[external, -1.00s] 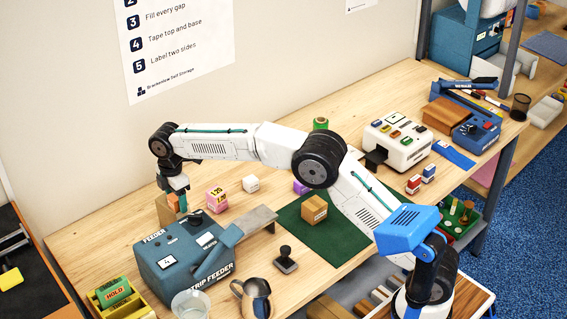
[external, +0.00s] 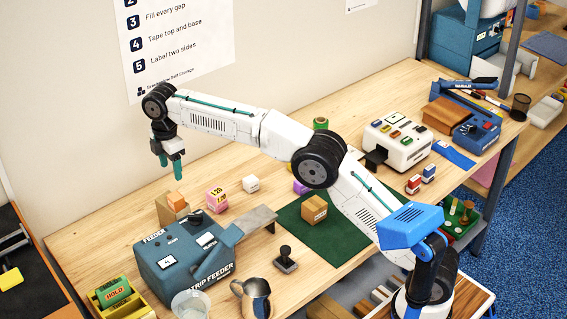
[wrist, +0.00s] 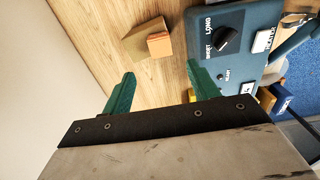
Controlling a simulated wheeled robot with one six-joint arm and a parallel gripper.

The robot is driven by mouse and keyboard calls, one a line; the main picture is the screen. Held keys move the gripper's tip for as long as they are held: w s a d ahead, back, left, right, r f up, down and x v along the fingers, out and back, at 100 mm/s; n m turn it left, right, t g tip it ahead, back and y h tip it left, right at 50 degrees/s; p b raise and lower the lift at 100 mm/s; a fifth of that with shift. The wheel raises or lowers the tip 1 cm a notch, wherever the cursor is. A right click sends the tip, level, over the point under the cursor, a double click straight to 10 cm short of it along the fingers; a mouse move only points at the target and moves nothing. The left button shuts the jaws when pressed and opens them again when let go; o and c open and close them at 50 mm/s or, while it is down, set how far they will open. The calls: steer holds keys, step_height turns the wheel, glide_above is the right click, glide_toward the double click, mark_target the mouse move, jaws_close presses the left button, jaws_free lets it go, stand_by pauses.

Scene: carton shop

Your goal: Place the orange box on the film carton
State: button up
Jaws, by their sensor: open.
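The small orange box (external: 175,199) rests on top of a tan carton (external: 168,214) on the bench, behind the blue strip feeder. In the wrist view the orange box (wrist: 159,44) covers part of the carton (wrist: 136,40). I cannot read whether this carton is the film carton. My gripper (external: 171,166) is above the box and apart from it, with its green fingers spread and nothing between them. In the wrist view my gripper (wrist: 158,82) is also open and empty.
The blue strip feeder (external: 180,258) stands close in front of the carton. A pink box (external: 216,199) and white cube (external: 251,184) stand to the right. Another carton (external: 314,209) sits on the green mat (external: 340,240). The wall is close behind; bench at left is bare.

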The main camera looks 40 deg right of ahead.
steer(key=s+d+r+m, duration=0.5)
steer(key=s+d, duration=0.5)
steer(key=d, duration=0.2)
steer(key=s+d+r+m, duration=0.4)
steer(key=s+d, duration=0.6)
steer(key=d, duration=0.1)
steer(key=s+d+f+m, duration=0.3)
steer(key=s+f, duration=0.2)
steer(key=s, duration=0.4)
steer(key=s+d+f+m+t, duration=0.1)
steer(key=s+d+f+m, duration=0.2)
steer(key=s, duration=0.7)
steer(key=s+d+f+m, duration=0.3)
steer(key=s+d+f, duration=0.2)
steer(key=s, duration=0.5)
steer(key=shift+f, duration=0.95)
